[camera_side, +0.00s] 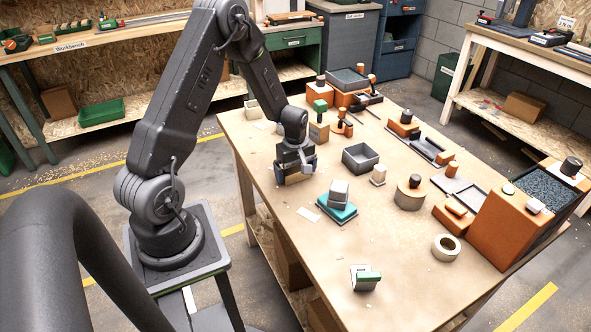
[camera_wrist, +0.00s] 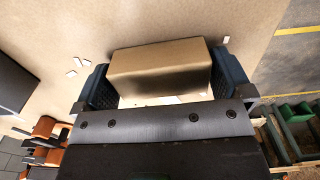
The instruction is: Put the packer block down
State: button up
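The packer block (camera_wrist: 160,66) is a plain tan-brown rectangular block. In the wrist view it sits between the two dark fingers of my gripper (camera_wrist: 162,78), with an end against each finger. In the side view my gripper (camera_side: 295,166) points down near the left edge of the workbench (camera_side: 262,150), and part of the block (camera_side: 293,178) shows below it. The fingers partly hide the block there. I cannot tell whether its underside touches the bench top.
A teal block with a grey piece on top (camera_side: 337,205) stands to the front right. A box with a green top (camera_side: 319,128) stands behind. Bare bench lies towards the front.

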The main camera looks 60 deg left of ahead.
aim_at(295, 169)
jog(key=s+d+r+m+t, duration=0.1)
jog(key=d+r+m, duration=0.15)
jog(key=r, duration=0.75)
jog(key=d+r+m, duration=0.1)
jog(key=d+r, duration=0.3)
jog(key=r, duration=0.5)
jog(key=s+d+r+m+t, duration=0.1)
jog(key=s+d+r+m, duration=0.2)
jog(key=s+d+m, duration=0.1)
jog(key=s+d+r+m+t, duration=0.2)
jog(key=s+d+r+m, duration=0.1)
jog(key=s+d+m, duration=0.2)
jog(key=s+d+r+m+t, duration=0.1)
jog(key=s+d+r+m, duration=0.3)
jog(key=s+d+m, duration=0.1)
jog(key=shift+s+d+m+t, duration=0.25)
jog(key=shift+s+d+t, duration=0.1)
jog(key=shift+d, duration=0.35)
